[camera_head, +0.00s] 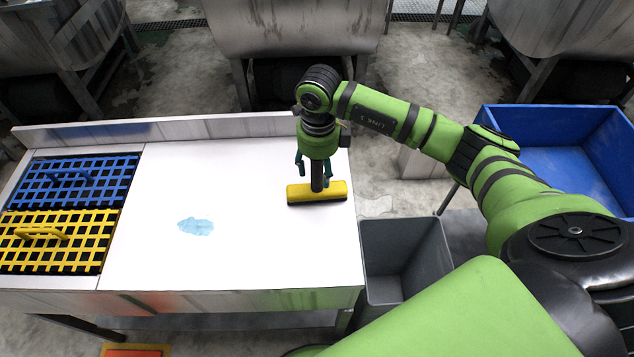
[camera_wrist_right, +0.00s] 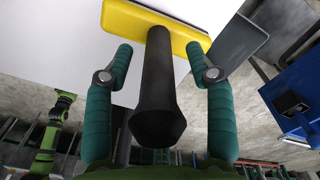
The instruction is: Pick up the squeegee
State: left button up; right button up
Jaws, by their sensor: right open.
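The squeegee has a yellow head (camera_head: 330,191) with a dark lower edge and a black handle (camera_head: 317,174). It stands on the white table near its right end, with the handle pointing up. In the right wrist view the yellow head (camera_wrist_right: 120,18) is at the top and the black handle (camera_wrist_right: 157,90) runs between the fingers. My right gripper (camera_head: 314,172) is above the squeegee, pointing down. In the wrist view its teal fingers (camera_wrist_right: 164,62) are open on either side of the handle, with gaps showing. My left gripper is not seen in the head view.
The white table (camera_head: 250,240) is mostly clear, with a light blue wet patch (camera_head: 196,226). Blue (camera_head: 80,180) and yellow (camera_head: 60,240) grates lie at its left. A grey bin (camera_head: 402,258) stands beside its right edge, and a blue tub (camera_head: 570,150) is farther right.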

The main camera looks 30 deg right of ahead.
jog(key=c, duration=1)
grip_shut()
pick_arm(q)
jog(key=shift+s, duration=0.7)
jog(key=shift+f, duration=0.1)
pick_arm(e)
jog(key=shift+w+r+b, duration=0.1)
jog(key=shift+r+b, duration=0.25)
jog(key=shift+r, duration=0.25)
notch_tip(320, 180, up, 3)
jog(key=shift+b, duration=0.8)
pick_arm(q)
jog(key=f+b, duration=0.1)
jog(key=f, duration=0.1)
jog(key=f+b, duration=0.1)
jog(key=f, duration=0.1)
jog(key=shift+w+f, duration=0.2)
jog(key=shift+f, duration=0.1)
pick_arm(e)
jog(key=s+r, duration=0.7)
jog(key=s, duration=0.4)
jog(key=shift+s+d, duration=0.3)
jog(key=shift+s, duration=0.1)
jog(key=shift+c, duration=0.4)
grip_release()
jog(key=shift+f, duration=0.1)
